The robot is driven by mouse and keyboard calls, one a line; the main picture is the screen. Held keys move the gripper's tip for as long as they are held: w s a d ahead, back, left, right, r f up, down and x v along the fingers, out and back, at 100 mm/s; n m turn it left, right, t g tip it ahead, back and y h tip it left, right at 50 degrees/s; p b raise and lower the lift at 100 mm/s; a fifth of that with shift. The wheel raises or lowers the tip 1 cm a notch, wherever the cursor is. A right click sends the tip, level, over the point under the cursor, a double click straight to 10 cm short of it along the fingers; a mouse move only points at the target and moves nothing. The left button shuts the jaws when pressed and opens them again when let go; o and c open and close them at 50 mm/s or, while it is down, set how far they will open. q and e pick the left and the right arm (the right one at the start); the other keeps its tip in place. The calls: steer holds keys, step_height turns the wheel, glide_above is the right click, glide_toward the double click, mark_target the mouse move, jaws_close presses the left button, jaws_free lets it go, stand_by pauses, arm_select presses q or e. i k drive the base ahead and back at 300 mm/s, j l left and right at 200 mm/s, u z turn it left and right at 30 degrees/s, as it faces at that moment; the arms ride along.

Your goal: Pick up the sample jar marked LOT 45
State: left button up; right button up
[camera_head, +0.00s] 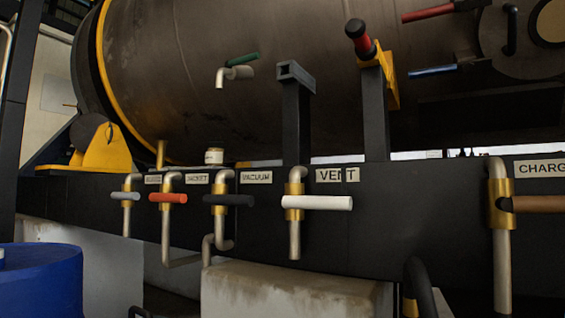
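A small pale jar (214,156) with a light lid stands upright on top of the dark beam (90,200), left of the middle, in front of the big tank. Its label is too small to read, so I cannot tell whether it says LOT 45. No other jar is clearly visible. Neither of my grippers can be made out in the head view.
Valves with grey, orange, black, white and brown handles (317,202) stick out along the beam below labels such as VENT (337,175). A spout with a green handle (238,66) hangs above the jar. A blue drum (40,282) stands lower left. A concrete block (290,290) sits below.

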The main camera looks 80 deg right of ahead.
mark_target(214, 154)
steer(key=z, duration=1.95)
